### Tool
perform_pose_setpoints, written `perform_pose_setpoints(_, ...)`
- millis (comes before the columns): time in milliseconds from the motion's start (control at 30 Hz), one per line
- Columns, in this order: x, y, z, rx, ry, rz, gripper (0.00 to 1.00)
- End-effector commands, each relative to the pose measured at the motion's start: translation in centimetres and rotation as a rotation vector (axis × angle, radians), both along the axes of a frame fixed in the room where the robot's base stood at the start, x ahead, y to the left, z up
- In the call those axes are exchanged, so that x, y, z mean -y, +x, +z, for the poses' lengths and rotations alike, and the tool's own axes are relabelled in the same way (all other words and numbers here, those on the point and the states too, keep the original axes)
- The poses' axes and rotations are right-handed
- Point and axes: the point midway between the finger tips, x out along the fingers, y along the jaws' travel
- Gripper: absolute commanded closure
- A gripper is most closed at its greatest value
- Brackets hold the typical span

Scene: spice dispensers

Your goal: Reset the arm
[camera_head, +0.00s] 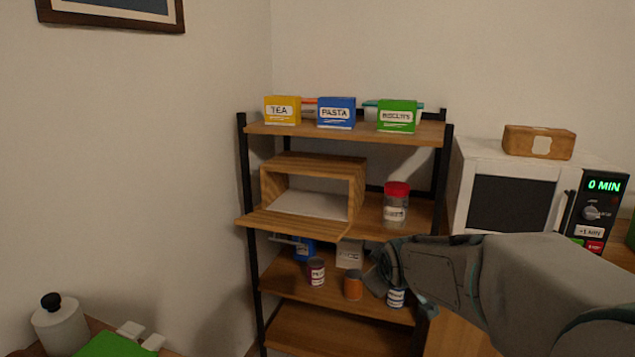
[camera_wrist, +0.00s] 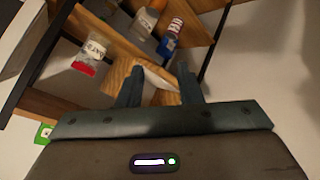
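My gripper (camera_head: 375,278) is in front of the shelf unit, at the level of the shelf below the red-lidded jar. In the wrist view its two fingers (camera_wrist: 160,75) are apart, and I see nothing held between them. Wooden surfaces show beyond the fingertips. My forearm reaches in from the lower right in the head view and hides part of the lower shelves.
The shelf unit (camera_head: 246,190) holds an open wooden box (camera_head: 313,163), a red-lidded jar (camera_head: 396,208), and small containers such as an orange one (camera_head: 353,286) close to my gripper. A white microwave (camera_head: 470,165) stands at the right. A white bottle (camera_head: 60,325) is lower left.

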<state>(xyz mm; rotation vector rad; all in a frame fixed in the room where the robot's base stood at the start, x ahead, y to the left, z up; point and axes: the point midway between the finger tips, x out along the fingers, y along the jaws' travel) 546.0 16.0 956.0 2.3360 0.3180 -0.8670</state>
Motion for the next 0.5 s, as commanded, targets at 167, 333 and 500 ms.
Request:
perform_pose_setpoints(167,1.2,-8.6,4.0,-0.205,0.152,-0.198,0.68)
perform_pose_setpoints(333,1.7,-16.7,5.7,-0.393,0.268,-0.391,0.68)
perform_pose_setpoints(500,1.7,-22.5,6.6,-0.525,0.335,-0.539,0.68)
